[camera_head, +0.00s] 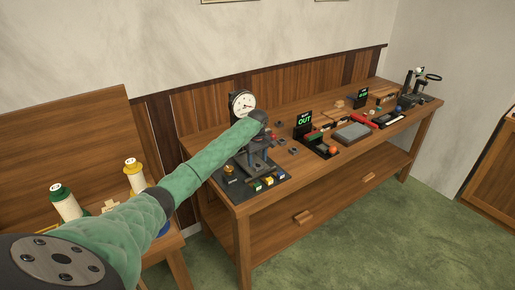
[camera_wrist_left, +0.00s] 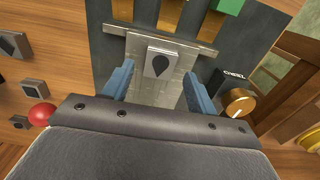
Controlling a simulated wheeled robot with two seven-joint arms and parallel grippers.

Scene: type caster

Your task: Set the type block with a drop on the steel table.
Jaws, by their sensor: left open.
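The type block with a drop (camera_wrist_left: 160,63) is a small light-grey block with a dark drop mark on its face. In the left wrist view it is at the far part of the steel table (camera_wrist_left: 150,95), a pale metal plate; whether it rests fully on it I cannot tell. My left gripper (camera_wrist_left: 159,72) is open, its two blue fingers on either side of the plate and block, with gaps to the block. In the head view my green-sleeved left arm reaches over the bench and hides most of this spot. My right gripper is not in view.
The wrist view shows a brass knob (camera_wrist_left: 239,103) right of the plate, a red ball (camera_wrist_left: 41,115) and other type blocks (camera_wrist_left: 34,88) at left. On the bench in the head view stand a dial gauge (camera_head: 242,104), an OUT sign (camera_head: 304,120) and a grey slab (camera_head: 352,133).

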